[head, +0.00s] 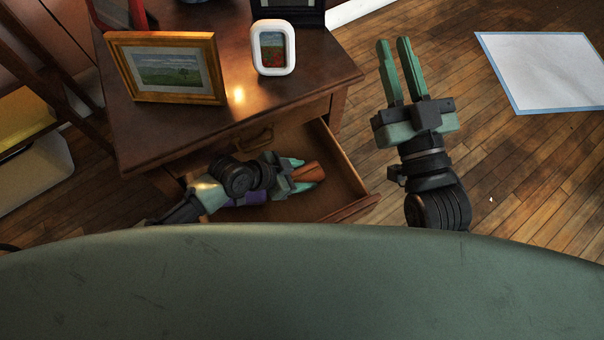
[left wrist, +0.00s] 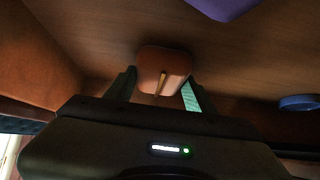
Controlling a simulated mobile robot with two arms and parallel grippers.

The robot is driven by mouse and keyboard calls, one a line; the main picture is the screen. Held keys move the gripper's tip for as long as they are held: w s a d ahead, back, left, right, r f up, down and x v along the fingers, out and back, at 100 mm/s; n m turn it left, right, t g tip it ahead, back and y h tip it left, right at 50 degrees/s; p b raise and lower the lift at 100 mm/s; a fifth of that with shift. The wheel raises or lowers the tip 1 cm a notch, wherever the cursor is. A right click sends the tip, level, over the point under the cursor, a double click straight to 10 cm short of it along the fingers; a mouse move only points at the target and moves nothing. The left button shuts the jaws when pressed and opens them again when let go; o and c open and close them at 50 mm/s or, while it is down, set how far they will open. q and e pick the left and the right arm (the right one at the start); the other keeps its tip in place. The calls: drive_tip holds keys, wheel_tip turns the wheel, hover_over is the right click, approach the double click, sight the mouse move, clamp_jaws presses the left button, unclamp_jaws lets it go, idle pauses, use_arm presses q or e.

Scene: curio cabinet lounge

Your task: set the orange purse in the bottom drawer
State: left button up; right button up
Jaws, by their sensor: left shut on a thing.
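The orange purse (head: 308,173) is between the fingers of my left gripper (head: 302,178), inside the pulled-out bottom drawer (head: 347,170). In the left wrist view the purse (left wrist: 163,62) sits between the two green fingers of the left gripper (left wrist: 160,88), which is shut on it. The drawer floor (left wrist: 100,35) shows around it. I cannot tell whether the purse touches that floor. My right gripper (head: 394,45) is open and empty, over the wooden floor to the right of the cabinet.
A purple thing (head: 245,200) lies in the drawer, and a blue round thing (left wrist: 300,102) shows in the left wrist view. Framed pictures (head: 165,68) stand on the cabinet (head: 230,112). A white panel (head: 550,70) lies at right.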

drive_tip(key=shift+r, duration=0.15)
use_arm(q)
drive_tip(key=shift+f, duration=0.1)
drive_tip(key=o, duration=1.5)
drive_tip(key=shift+c, duration=0.2)
use_arm(e)
drive_tip(key=shift+s+r+y, duration=0.15)
drive_tip(key=shift+r+y, duration=0.1)
drive_tip(key=shift+y, duration=0.05)
use_arm(q)
drive_tip(key=shift+r, duration=0.2)
drive_tip(key=p+v, duration=0.2)
drive_tip(key=v, duration=0.3)
drive_tip(key=shift+s+a+r, duration=0.1)
drive_tip(key=shift+r, duration=0.05)
drive_tip(key=p+v, duration=0.2)
drive_tip(key=v, duration=0.4)
drive_tip(key=shift+a+r, duration=0.15)
drive_tip(key=shift+a, duration=0.05)
use_arm(e)
drive_tip(key=s+d+f+g+h, duration=0.2)
drive_tip(key=f+g, duration=0.3)
drive_tip(key=f, duration=0.4)
drive_tip(key=s+d+f+g+h, duration=0.1)
drive_tip(key=s+f+g, duration=0.1)
drive_tip(key=f+g, duration=0.3)
drive_tip(key=shift+s+d+f+g+h, duration=0.15)
drive_tip(key=shift+d+f+g+h, duration=0.25)
drive_tip(key=shift+f, duration=1.7)
